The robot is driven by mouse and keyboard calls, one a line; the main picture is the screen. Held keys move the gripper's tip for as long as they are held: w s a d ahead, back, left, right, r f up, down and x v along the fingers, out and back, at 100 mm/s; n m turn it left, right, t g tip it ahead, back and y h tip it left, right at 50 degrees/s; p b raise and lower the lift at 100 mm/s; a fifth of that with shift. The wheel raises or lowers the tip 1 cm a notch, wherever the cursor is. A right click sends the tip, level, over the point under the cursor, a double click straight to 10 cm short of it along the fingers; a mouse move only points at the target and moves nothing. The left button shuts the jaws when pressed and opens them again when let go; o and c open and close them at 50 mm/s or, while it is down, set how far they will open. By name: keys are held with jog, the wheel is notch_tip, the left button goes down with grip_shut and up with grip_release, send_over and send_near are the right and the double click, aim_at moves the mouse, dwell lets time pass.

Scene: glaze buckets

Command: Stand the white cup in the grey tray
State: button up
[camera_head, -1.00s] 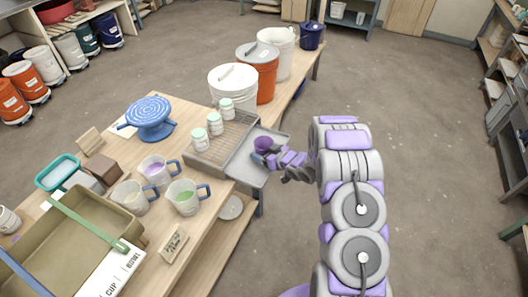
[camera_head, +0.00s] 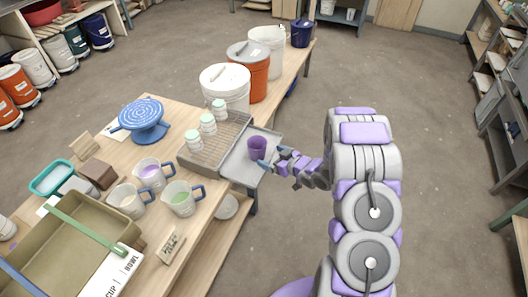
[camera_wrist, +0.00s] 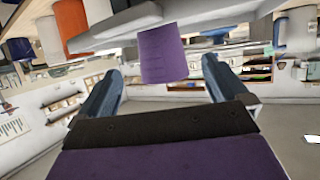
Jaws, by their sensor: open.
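A purple cup (camera_head: 257,147) stands upright in the grey tray (camera_head: 240,169) at the table's right edge. No plain white cup shows. My gripper (camera_head: 271,159) is just right of the cup, low over the tray's right side. In the wrist view the fingers are spread, with nothing between them. The purple cup (camera_wrist: 163,54) shows there beyond the fingertips, in line with the gap and apart from them. The picture there looks upside down.
A wire rack (camera_head: 206,150) with white, green-lidded jars adjoins the tray's left side. Measuring jugs (camera_head: 182,200), a blue turntable (camera_head: 145,117) and large buckets (camera_head: 225,88) stand on the table. The floor right of my arm is clear.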

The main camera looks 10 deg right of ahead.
jog(key=s+d+r+m+g+h, duration=0.25)
jog(key=s+d+r+h, duration=0.25)
jog(key=r, duration=0.3)
jog(key=s+d+r+m+g+h, duration=0.1)
jog(key=s+d+r+g+h, duration=0.2)
jog(key=s+d+r+h, duration=0.35)
jog(key=s+a+r+m+g+y, duration=0.1)
jog(key=s+a, duration=0.4)
jog(key=s, duration=0.6)
jog(key=s+a+r+g+y, duration=0.2)
jog(key=s+a+r+g, duration=0.2)
jog(key=s, duration=0.7)
jog(key=s+a+r+m+g+y, duration=0.1)
jog(key=s+a+r+g, duration=0.2)
jog(key=s+a+r, duration=0.3)
jog(key=s+a, duration=0.1)
jog(key=s, duration=0.4)
jog(key=shift+s+a+r+m, duration=0.2)
jog(key=shift+s+r+m, duration=0.05)
jog(key=shift+s+m, duration=0.15)
jog(key=shift+y, duration=0.25)
